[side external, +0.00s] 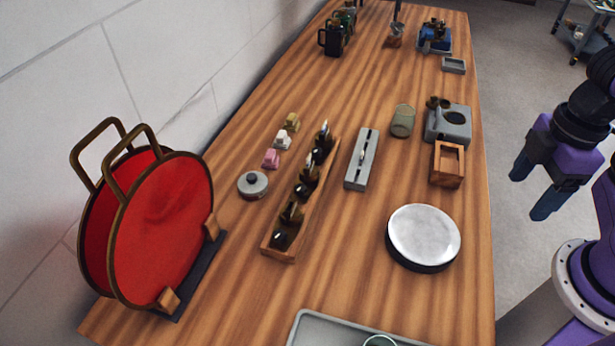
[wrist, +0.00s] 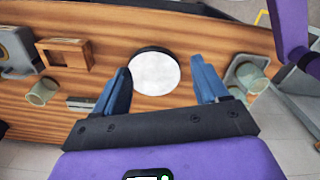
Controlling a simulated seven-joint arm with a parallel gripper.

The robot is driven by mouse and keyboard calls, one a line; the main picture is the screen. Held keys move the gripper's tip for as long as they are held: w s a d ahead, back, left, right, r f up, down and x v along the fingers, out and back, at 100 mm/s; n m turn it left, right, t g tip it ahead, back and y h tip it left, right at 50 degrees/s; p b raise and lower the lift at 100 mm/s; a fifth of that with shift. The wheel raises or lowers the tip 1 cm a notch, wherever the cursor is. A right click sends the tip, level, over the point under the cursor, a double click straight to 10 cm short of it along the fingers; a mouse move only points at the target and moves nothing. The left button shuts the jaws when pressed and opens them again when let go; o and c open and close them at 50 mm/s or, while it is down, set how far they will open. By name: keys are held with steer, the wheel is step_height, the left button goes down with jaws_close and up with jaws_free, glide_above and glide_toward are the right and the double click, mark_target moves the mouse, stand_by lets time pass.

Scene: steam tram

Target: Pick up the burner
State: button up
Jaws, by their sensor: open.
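No part is labelled as the burner, so I cannot tell for certain which one it is. A grey oblong metal block with a slotted top (side external: 362,160) lies on the table, right of a wooden rack; a small part of it shows in the wrist view (wrist: 80,103). A grey block with a dark round opening (side external: 457,120) stands behind an open wooden box (side external: 447,164). My gripper (side external: 533,190) is open and empty, off the table's right edge and away from both. In the wrist view, my gripper (wrist: 163,84) has its fingers spread wide.
A white-topped round disc (side external: 424,235) lies near the right edge. The wooden rack (side external: 281,246) holds several dark pieces. A greenish glass (side external: 403,120) stands behind. Red discs (side external: 165,230) stand at left; a grey tray (side external: 310,329) is in front.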

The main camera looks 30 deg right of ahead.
steer(key=w+a+r+m, duration=0.4)
steer(key=w+a+m, duration=0.6)
steer(key=w+a, duration=0.45)
steer(key=m, duration=1.1)
glide_above(308, 159)
steer(key=f, duration=1.2)
steer(key=shift+w+d, duration=0.25)
steer(key=shift+w, duration=0.05)
steer(key=shift+s+a+f, duration=0.15)
steer(key=shift+f, duration=1.35)
steer(key=shift+s+a+f, duration=0.1)
steer(key=shift+f, duration=1.4)
steer(key=c, duration=1.2)
